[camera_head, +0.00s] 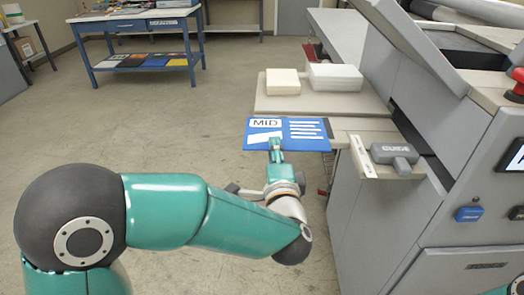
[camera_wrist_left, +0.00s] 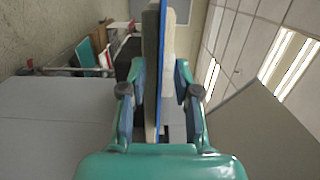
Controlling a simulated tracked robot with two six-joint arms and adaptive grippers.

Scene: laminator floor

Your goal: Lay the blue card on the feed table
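The blue card (camera_head: 310,131), marked MID with white stripes, lies flat at the left end of the beige feed table (camera_head: 362,124) in the head view. In the left wrist view the card (camera_wrist_left: 161,60) shows edge-on as a thin blue line. My left gripper (camera_head: 275,150) is at the card's near edge. In the wrist view its fingers (camera_wrist_left: 160,78) stand on either side of the card with gaps, so it looks open around it. I cannot tell whether the card rests fully on the table. My right gripper is out of view.
A grey guide block (camera_head: 394,157) sits on the machine beside the feed table. Behind the card, a beige shelf (camera_head: 300,104) holds two pale stacks. A blue workbench (camera_head: 135,25) with coloured cards on its lower shelf stands at the back left. The floor between is clear.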

